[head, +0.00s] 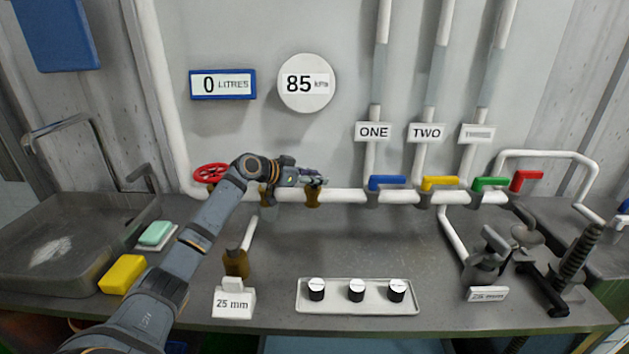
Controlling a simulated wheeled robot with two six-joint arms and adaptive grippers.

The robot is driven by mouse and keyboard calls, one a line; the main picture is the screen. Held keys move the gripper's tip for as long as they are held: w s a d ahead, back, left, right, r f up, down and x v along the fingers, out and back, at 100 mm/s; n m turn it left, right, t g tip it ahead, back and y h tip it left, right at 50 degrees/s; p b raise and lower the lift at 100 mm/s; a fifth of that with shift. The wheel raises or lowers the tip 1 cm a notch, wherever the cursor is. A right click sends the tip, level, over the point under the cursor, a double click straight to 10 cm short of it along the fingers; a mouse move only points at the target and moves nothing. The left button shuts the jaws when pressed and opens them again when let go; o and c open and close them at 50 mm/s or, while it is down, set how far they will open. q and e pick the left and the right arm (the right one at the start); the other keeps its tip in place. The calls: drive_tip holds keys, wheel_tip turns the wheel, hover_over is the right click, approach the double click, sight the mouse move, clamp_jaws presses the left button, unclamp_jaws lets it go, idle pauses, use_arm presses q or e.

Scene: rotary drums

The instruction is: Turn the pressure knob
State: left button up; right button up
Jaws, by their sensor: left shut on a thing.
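My left gripper (318,181) reaches across from the left to the white pipe along the back wall. Its fingers are shut on the top of a small brass fitting (313,198) on that pipe, which looks like the pressure knob; the fingers hide its top. No label on it is readable. A round white gauge (306,83) on the wall above reads 85, its unit probably kPa. A blue-framed display (222,84) beside it reads 0 litres. My right gripper is not in view.
A red handwheel (210,172) is left of my forearm. Blue (387,182), yellow (440,183), green (490,184) and red (526,180) valve levers line the pipe to the right. A tray (407,308) with three black-and-white knobs lies in front. A sink (60,205) is at left.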

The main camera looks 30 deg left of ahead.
use_arm(q)
drive_tip(key=o, duration=1.2)
drive_tip(key=v, duration=0.7)
drive_tip(key=shift+s+r, duration=0.15)
drive_tip(key=shift+s, duration=0.05)
drive_tip(key=shift+a, duration=0.1)
